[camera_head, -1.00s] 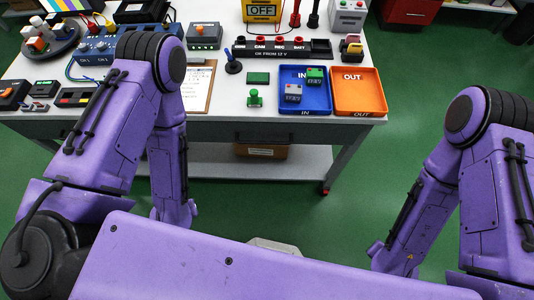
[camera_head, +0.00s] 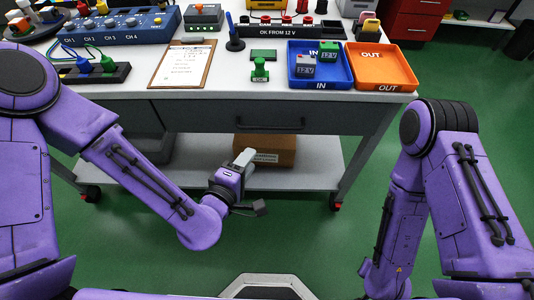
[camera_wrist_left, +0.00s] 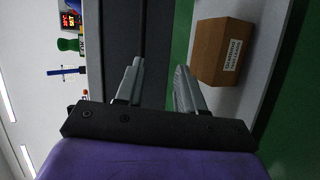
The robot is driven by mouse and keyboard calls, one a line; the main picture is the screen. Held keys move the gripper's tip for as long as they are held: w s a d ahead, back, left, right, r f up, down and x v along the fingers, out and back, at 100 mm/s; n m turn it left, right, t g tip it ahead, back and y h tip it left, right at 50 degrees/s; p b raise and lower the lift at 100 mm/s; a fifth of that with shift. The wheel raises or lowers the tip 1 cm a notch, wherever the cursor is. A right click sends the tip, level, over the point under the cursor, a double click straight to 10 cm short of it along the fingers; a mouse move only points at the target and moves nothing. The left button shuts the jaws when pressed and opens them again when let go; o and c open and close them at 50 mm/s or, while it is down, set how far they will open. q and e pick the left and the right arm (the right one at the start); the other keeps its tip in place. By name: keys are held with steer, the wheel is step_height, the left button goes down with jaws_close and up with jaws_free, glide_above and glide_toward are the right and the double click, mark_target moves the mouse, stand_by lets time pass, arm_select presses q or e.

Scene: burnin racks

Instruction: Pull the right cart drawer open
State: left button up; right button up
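The cart drawer (camera_head: 225,118) is the dark grey front under the white worktop, with a black bar handle (camera_head: 270,125). It looks shut, its front flush with the cart. My left gripper (camera_head: 246,162) is in front of the cart, below and slightly left of the handle, apart from it. In the left wrist view its two grey fingers (camera_wrist_left: 158,78) stand apart with nothing between them. The dark cart front (camera_wrist_left: 115,35) is at upper left there. My right arm hangs at the right of the head view, with its gripper out of frame.
A cardboard box (camera_head: 280,150) stands on the lower shelf (camera_head: 205,177) behind my left gripper. A blue tray (camera_head: 320,83) and an orange tray (camera_head: 384,85) sit on the worktop above. The green floor (camera_head: 300,240) before the cart looks clear.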

arm_select(q)
steer(key=w+d, duration=0.5)
steer(key=w, duration=0.5)
steer(key=shift+n+t+h+p, duration=0.3)
steer(key=shift+t+p, duration=0.1)
steer(key=shift+p, duration=0.05)
jaws_close()
